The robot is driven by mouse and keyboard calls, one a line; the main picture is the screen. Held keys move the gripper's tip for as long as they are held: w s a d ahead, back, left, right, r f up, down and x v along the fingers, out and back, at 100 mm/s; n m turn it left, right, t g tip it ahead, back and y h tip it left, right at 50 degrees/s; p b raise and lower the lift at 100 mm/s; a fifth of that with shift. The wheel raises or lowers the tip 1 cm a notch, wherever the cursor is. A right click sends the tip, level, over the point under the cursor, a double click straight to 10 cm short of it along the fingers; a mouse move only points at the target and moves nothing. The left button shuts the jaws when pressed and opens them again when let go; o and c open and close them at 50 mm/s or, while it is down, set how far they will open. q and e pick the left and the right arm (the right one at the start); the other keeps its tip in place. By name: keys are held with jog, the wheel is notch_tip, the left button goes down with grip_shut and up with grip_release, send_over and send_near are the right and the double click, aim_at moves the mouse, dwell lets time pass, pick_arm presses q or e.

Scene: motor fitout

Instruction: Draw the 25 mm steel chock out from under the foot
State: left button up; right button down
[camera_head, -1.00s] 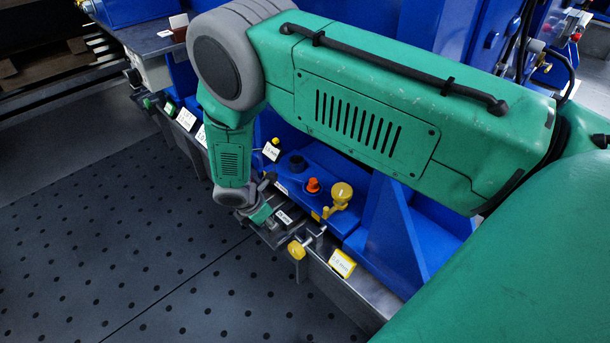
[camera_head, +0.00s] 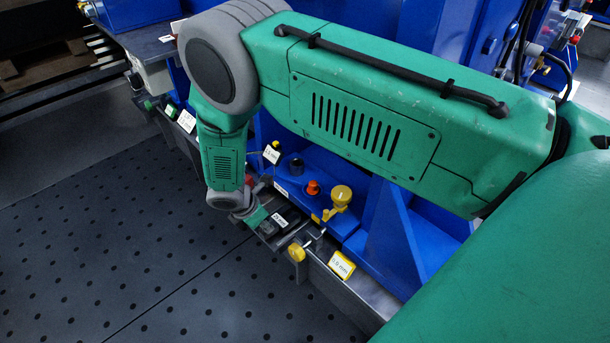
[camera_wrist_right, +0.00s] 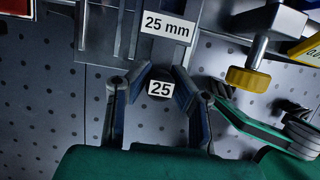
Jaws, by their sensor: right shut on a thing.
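The 25 mm steel chock has a "25 mm" label (camera_wrist_right: 167,28) at the top of the right wrist view and a dark end marked "25" (camera_wrist_right: 160,88) between the fingers. In the head view its dark outer end (camera_head: 269,229) and white label (camera_head: 280,220) show at the front of the blue foot (camera_head: 318,203). My right gripper (camera_wrist_right: 161,72) is shut on this outer end; it also shows in the head view (camera_head: 259,219). The chock's inner end is hidden.
A yellow-knobbed clamp screw (camera_wrist_right: 248,79) stands close right of my right gripper. Orange (camera_head: 312,187) and yellow (camera_head: 341,196) caps rise from the foot. The perforated dark floor (camera_head: 120,240) in front is clear.

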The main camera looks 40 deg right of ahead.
jog(key=shift+r+p, duration=1.5)
jog(key=shift+r, duration=0.5)
